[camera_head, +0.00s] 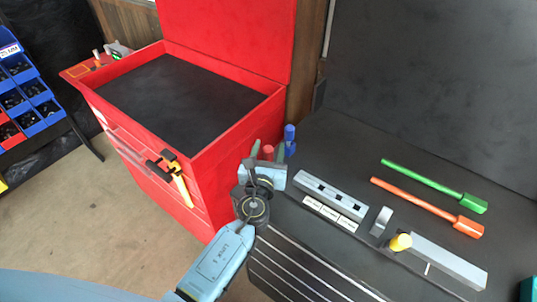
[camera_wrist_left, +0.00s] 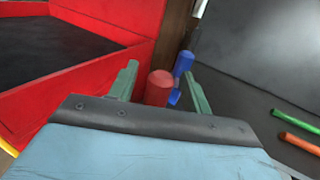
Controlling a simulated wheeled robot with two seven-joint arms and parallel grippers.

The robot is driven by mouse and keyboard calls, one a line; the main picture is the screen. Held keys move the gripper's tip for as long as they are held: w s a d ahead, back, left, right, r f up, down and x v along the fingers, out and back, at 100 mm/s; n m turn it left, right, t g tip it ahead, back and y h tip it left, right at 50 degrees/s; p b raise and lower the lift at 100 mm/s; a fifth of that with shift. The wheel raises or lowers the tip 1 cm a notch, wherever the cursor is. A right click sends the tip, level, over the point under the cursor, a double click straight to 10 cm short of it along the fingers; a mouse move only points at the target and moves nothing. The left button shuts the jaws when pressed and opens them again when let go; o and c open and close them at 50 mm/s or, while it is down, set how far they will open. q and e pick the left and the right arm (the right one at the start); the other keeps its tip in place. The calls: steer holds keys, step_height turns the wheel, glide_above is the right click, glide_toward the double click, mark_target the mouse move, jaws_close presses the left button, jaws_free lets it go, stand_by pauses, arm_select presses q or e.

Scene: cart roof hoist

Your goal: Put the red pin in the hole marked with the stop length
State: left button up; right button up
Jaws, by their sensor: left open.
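The red pin (camera_head: 268,149) stands upright near the left edge of the dark bench, and it also shows in the left wrist view (camera_wrist_left: 159,88). A blue pin (camera_head: 290,134) stands just behind and right of it. My left gripper (camera_head: 267,153) is open, its green fingers on either side of the red pin in the picture; no contact is visible. The pin's lower part is hidden by the gripper body. A grey block (camera_head: 308,180) with several dark square holes lies to the right, with white labels (camera_head: 330,212) in front. The label text is too small to read. My right gripper is out of view.
A red tool chest (camera_head: 200,180) with a raised lid stands close left of the gripper. Right on the bench lie a green tool (camera_head: 430,184), an orange tool (camera_head: 425,202), a grey bar (camera_head: 450,262) and a yellow knob (camera_head: 401,242).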

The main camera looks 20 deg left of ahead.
arm_select(q)
steer(key=shift+c, duration=0.3)
steer(key=c, duration=1)
steer(key=shift+r, duration=0.15)
